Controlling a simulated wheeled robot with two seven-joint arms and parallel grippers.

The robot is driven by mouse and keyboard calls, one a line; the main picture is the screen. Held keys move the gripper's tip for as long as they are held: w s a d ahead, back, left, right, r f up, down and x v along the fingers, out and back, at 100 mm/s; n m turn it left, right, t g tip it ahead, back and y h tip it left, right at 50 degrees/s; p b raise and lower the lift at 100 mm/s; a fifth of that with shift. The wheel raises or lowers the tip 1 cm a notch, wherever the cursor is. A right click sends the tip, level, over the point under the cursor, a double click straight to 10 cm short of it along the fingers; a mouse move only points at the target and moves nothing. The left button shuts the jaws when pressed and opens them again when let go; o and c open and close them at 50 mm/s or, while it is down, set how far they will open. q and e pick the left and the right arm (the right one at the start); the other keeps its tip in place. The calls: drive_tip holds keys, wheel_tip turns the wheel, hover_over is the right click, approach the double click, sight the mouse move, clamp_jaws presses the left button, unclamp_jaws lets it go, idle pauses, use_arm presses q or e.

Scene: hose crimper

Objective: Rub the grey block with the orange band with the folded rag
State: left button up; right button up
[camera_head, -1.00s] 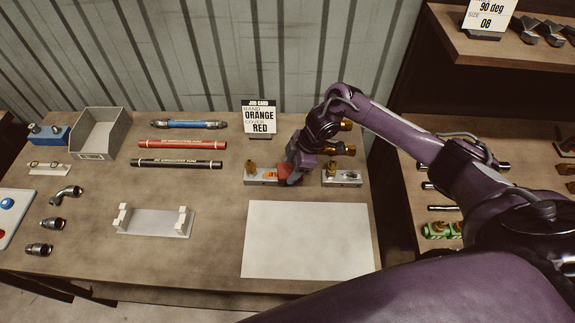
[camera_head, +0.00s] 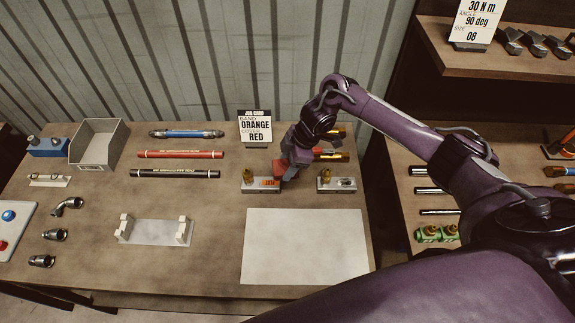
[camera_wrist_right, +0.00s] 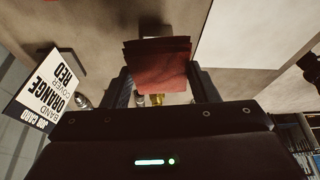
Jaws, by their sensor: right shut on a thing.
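The grey block with the orange band (camera_head: 256,188) lies on the table below the job card in the head view, with a brass fitting at its left end. Its orange band (camera_head: 269,183) shows. My right gripper (camera_head: 287,170) is shut on the folded rag (camera_head: 279,167), which is red. The rag is at the block's right end, just behind the band; whether it touches the block I cannot tell. In the right wrist view the rag (camera_wrist_right: 157,65) sits between the two fingers and hides much behind it. My left gripper is not in view.
A second grey block (camera_head: 325,186) with fittings stands to the right. The job card (camera_head: 256,128) reads orange and red and stands behind. A white sheet (camera_head: 305,245) lies in front. A white cradle (camera_head: 154,233), hoses and a grey bin (camera_head: 96,149) are on the left.

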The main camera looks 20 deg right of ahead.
sight(281, 167)
drive_tip(key=shift+r, duration=1.5)
